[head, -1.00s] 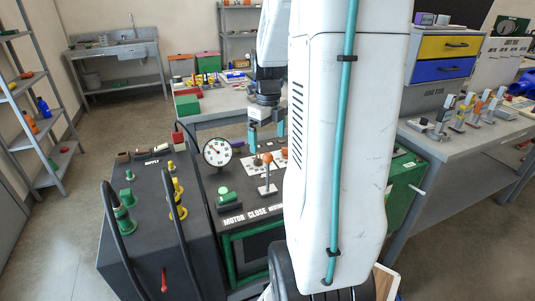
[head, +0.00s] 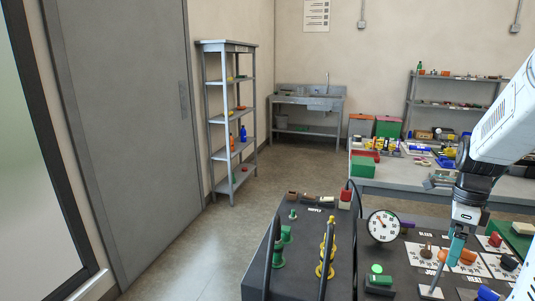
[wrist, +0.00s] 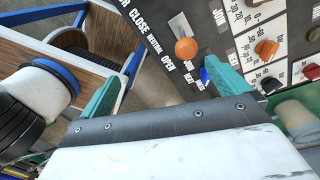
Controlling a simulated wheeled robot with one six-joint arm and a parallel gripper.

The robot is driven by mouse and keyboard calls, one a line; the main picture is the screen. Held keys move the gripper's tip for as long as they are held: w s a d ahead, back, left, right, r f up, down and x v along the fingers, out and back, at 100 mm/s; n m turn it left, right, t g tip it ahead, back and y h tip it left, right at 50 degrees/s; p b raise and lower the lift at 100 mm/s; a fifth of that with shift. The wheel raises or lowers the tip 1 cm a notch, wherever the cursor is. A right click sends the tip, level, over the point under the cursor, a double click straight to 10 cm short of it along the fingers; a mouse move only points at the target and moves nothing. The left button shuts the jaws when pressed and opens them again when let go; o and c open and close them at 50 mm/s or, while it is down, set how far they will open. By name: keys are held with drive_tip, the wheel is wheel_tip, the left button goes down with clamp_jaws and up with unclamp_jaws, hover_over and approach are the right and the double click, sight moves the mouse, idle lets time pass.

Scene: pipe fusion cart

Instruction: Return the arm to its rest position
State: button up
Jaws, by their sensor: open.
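My gripper (head: 457,248) hangs over the dark control panel (head: 405,258) of the cart at the lower right in the head view. Its teal fingers point down and partly cover the panel knobs behind them. In the wrist view my gripper (wrist: 163,90) has its two teal fingers wide apart, with nothing between them. A lever with an orange ball (wrist: 186,48) stands beyond the fingers there. My white arm comes in from the right edge of the head view. Whether the fingers touch anything on the panel is not clear.
A pressure gauge (head: 383,226) stands up from the cart, left of my gripper. A green button (head: 377,269) lies below it. Yellow fittings (head: 326,250) and green fittings (head: 280,248) stand farther left. A cluttered workbench (head: 400,180) is behind. The floor at left is open.

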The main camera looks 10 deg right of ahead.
drive_tip(key=s+a+r+n, duration=0.2)
drive_tip(key=s+a+n, duration=0.1)
drive_tip(key=a+n, duration=0.6)
drive_tip(key=s+a+r+n+t, duration=0.1)
drive_tip(key=s+a+r+n, duration=0.2)
drive_tip(key=a+n, duration=0.6)
drive_tip(key=s+a+r+n+t, duration=0.1)
drive_tip(key=s+a+r+n, duration=0.2)
drive_tip(key=a+n, duration=0.6)
drive_tip(key=shift+s+a+r+n+h, duration=0.3)
drive_tip(key=shift+s+a+n, duration=0.1)
drive_tip(key=shift+s+n, duration=0.3)
